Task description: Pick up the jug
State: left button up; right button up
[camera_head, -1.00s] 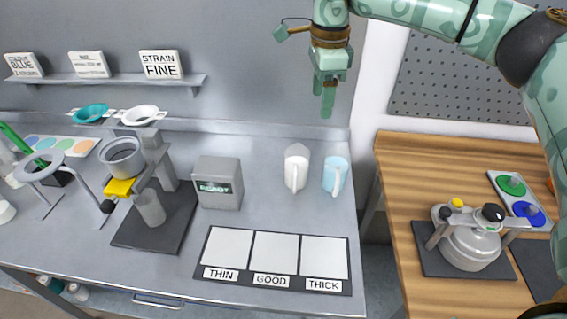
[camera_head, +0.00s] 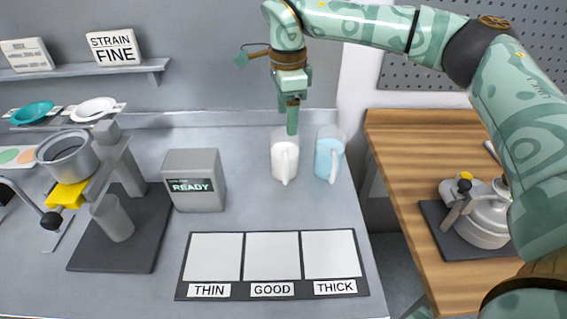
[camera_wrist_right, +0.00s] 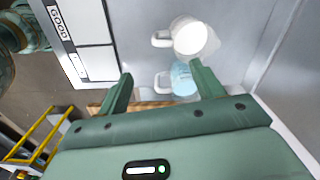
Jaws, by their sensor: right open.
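Two clear jugs with handles stand upright side by side on the grey counter. One jug with white contents (camera_head: 285,162) is on the left in the head view, and one with light blue contents (camera_head: 328,159) is on its right. My right gripper (camera_head: 292,118) is open and points down; its fingers overlap the top of the white jug in the head view. In the right wrist view, the open fingers (camera_wrist_right: 161,74) have the blue jug (camera_wrist_right: 183,80) between them in the picture, with the white jug (camera_wrist_right: 192,38) just beyond. Neither jug is held. My left gripper is not in view.
A grey READY box (camera_head: 194,181) stands left of the jugs. A THIN/GOOD/THICK board (camera_head: 272,291) lies in front, its squares empty. A stand with a grey cup (camera_head: 68,157) is at left. A wooden table (camera_head: 400,135) with a metal pot (camera_head: 484,220) is at right.

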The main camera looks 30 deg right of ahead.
aim_at(284, 156)
notch_tip(284, 156, down, 8)
jog(key=shift+w+f+b, duration=0.1)
jog(key=shift+b, duration=0.6)
jog(key=f, duration=0.1)
jog(key=f+b, duration=0.1)
jog(key=f, duration=0.3)
jog(key=shift+w+a+f+b, duration=0.2)
jog(key=shift+w+f+b, duration=0.05)
jog(key=shift+w+b, duration=0.05)
jog(key=shift+s+r, duration=0.1)
jog(key=shift+c, duration=0.7)
jog(key=c, duration=1.3)
